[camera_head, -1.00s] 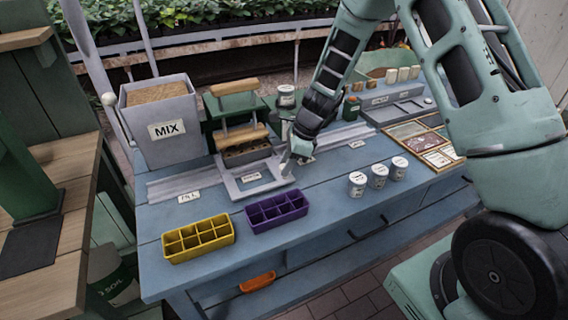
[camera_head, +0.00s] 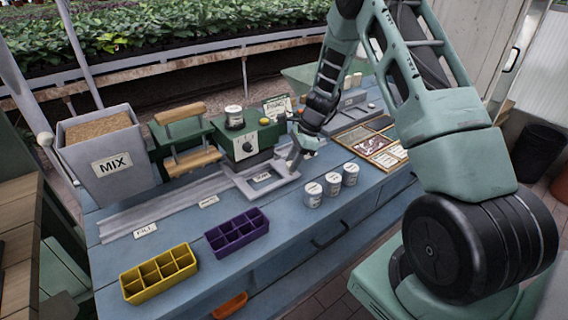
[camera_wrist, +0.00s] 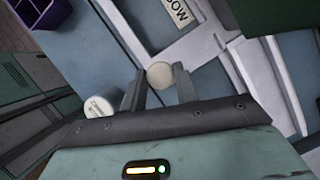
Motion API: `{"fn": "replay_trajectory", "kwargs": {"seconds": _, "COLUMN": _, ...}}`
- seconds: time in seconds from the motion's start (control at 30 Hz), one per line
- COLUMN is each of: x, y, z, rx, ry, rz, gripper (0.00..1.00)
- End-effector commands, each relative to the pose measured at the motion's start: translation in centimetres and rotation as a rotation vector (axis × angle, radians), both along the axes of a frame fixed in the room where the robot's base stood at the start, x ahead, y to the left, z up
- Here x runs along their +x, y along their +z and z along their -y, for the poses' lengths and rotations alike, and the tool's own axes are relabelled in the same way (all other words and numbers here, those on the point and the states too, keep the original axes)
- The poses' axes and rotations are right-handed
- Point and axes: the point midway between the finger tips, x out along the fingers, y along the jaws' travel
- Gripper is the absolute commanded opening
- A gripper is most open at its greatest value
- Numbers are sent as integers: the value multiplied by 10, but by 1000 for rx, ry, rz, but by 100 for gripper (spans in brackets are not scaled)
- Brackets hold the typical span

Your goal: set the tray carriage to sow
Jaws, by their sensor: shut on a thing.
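The tray carriage (camera_head: 270,190) is a flat light-grey frame on the bench rail in the head view. It sits in front of the green box with a black dial (camera_head: 246,147), with a small label (camera_head: 263,177) inside its opening. In the wrist view that label (camera_wrist: 176,11) is cut off at the top edge and shows "OW", consistent with SOW. My gripper (camera_head: 298,152) is at the carriage's right end. In the wrist view it is shut on a round cream knob (camera_wrist: 160,75), which sits between the fingertips. The carriage holds no seed tray.
A yellow cell tray (camera_head: 160,273) and a purple cell tray (camera_head: 237,232) stand on the front of the bench. Several white cans (camera_head: 332,184) stand close to the carriage's right. The rail (camera_head: 165,205) is bare to the left, past the FILL label (camera_head: 145,230).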

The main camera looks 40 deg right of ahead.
Motion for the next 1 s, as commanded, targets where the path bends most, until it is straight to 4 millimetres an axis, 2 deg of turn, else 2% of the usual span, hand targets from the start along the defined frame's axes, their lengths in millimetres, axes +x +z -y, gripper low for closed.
{"fn": "replay_trajectory", "kwargs": {"seconds": 0.43, "x": 1, "y": 1, "z": 4, "rx": 0, "ry": 1, "rz": 3, "gripper": 0}}
{"fn": "replay_trajectory", "kwargs": {"seconds": 0.47, "x": 1, "y": 1, "z": 4, "rx": 0, "ry": 1, "rz": 3, "gripper": 38}}
{"fn": "replay_trajectory", "kwargs": {"seconds": 0.5, "x": 1, "y": 1, "z": 3, "rx": 0, "ry": 1, "rz": 2, "gripper": 50}}
{"fn": "replay_trajectory", "kwargs": {"seconds": 0.83, "x": 0, "y": 2, "z": 4, "rx": 0, "ry": 1, "rz": 2, "gripper": 51}}
{"fn": "replay_trajectory", "kwargs": {"seconds": 1.0, "x": -2, "y": 18, "z": 10, "rx": -2, "ry": -1, "rz": 4, "gripper": 51}}
